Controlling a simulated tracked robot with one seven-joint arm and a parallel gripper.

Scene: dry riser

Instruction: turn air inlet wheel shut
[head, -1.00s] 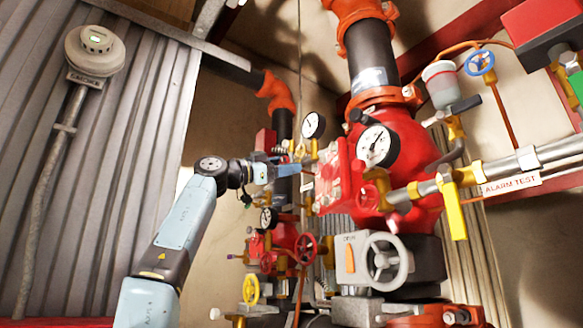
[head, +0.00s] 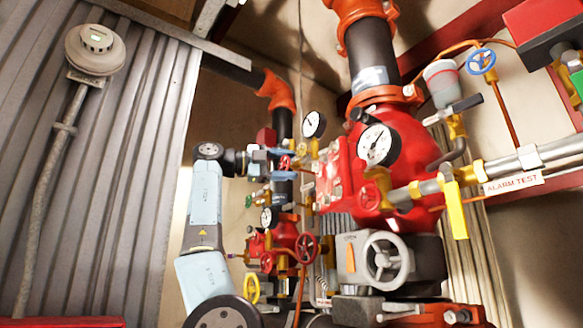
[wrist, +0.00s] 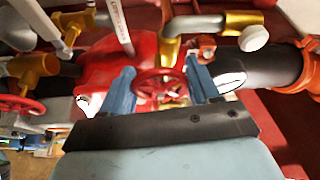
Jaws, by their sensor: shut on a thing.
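My gripper (head: 284,164) is at the upper part of the left riser, with its two blue fingers on either side of a small red handwheel (head: 287,163). In the wrist view the fingers (wrist: 162,88) straddle the same red wheel (wrist: 154,85), one at its left and one at its right. The jaws are shut on its rim. The wheel sits in front of a red valve body (wrist: 105,62) with brass fittings. I see no readable air inlet label.
A pressure gauge (head: 313,124) is just above right of my gripper. A red valve block (head: 335,180) stands close on the right. Corrugated wall (head: 90,180) is at left.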

